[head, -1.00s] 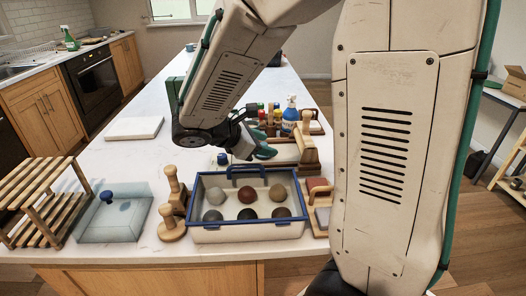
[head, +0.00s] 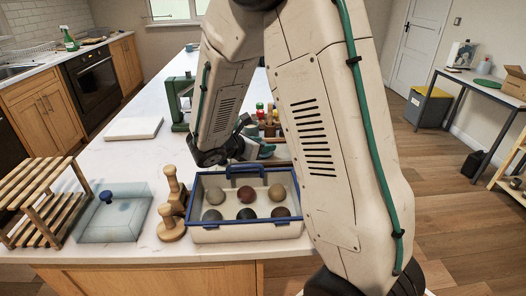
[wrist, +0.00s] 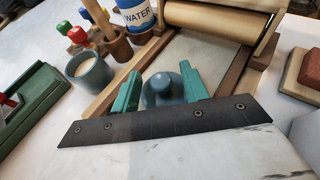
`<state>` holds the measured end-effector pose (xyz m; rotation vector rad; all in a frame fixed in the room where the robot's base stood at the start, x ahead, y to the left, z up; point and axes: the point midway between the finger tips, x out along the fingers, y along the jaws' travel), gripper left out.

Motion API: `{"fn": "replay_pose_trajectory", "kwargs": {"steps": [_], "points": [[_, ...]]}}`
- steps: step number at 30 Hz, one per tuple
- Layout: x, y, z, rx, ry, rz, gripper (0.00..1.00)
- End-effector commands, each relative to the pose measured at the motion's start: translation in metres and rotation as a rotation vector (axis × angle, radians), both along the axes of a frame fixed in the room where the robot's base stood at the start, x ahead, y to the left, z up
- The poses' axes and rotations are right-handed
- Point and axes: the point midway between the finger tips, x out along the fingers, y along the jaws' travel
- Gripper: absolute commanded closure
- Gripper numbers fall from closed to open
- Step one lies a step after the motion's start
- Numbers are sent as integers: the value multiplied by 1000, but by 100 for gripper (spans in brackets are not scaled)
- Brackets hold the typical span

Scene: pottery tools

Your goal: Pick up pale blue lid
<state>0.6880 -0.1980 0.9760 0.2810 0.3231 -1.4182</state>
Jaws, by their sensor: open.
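In the wrist view, a small grey-blue piece with a rounded knob, which looks like the pale blue lid (wrist: 163,92), sits between the two teal fingers of my gripper (wrist: 161,84). The fingers are apart, one on each side of it. I cannot tell whether either finger touches it. A dark plate edge covers the near part of the view and hides its lower side. A translucent pale blue box (head: 95,232) with a dark blue knob (head: 106,196) stands at the left of the counter.
A blue-rimmed tray (head: 245,236) of several balls stands at the counter's front. Wooden stamps (head: 171,229) stand left of it. Close to my gripper are a teal cup (wrist: 90,75), a wooden-framed roller board (wrist: 215,60) and a water bottle (wrist: 136,14). A white slab (head: 133,128) lies farther back.

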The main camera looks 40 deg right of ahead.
Motion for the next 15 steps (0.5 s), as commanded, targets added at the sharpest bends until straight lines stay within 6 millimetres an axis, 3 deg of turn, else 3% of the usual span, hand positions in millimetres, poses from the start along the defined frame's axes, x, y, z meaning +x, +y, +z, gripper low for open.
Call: {"fn": "replay_pose_trajectory", "kwargs": {"steps": [9,14,15], "points": [[1,-6,-2,0,-1,0,55],[1,-6,-2,0,-1,0,100],[1,-6,-2,0,-1,0,100]]}}
